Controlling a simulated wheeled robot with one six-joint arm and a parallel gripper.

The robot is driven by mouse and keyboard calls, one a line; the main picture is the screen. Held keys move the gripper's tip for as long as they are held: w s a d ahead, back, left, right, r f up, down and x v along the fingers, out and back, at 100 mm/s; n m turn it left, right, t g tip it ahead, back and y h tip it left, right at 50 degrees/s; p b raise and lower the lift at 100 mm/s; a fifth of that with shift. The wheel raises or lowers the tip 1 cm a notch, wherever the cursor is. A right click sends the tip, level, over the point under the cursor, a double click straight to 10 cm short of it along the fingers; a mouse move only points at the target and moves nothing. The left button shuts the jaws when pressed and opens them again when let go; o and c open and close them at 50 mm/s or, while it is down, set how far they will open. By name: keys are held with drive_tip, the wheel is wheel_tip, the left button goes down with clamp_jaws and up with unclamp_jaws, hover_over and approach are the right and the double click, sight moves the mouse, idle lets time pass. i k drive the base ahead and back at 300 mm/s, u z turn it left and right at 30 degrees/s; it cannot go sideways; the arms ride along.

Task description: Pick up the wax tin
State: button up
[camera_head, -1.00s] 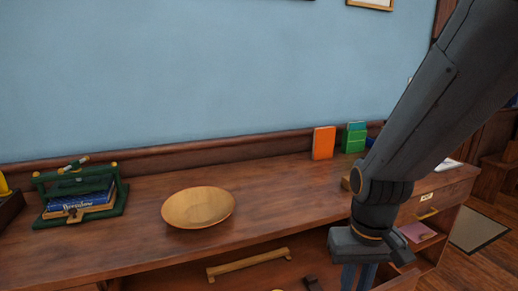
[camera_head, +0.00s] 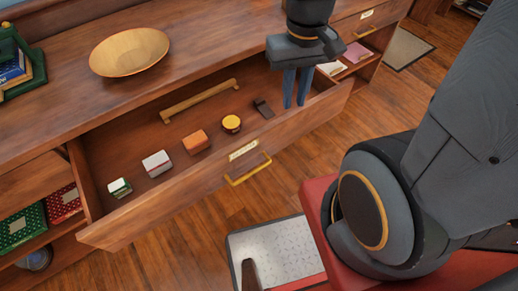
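A small round tin with a yellow lid (camera_head: 231,123), which looks like the wax tin, lies inside the open drawer (camera_head: 185,190). My gripper (camera_head: 297,104) points down at the drawer's right end, to the right of the tin and apart from it. Its two blue-grey fingers show a gap between them, with nothing held. The tin is fully visible.
In the drawer are a dark clip-like piece (camera_head: 263,108), an orange box (camera_head: 195,142), a white-grey box (camera_head: 157,164), a green-white box (camera_head: 119,188) and a wooden bar (camera_head: 200,101). A wooden bowl (camera_head: 130,52) stands on the top above.

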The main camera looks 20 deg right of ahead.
sight(231, 124)
drive_tip(key=z, duration=1.05)
drive_tip(key=k, duration=0.7)
drive_tip(key=u, duration=1.1)
drive_tip(key=i, duration=0.5)
drive_tip(key=u, duration=0.05)
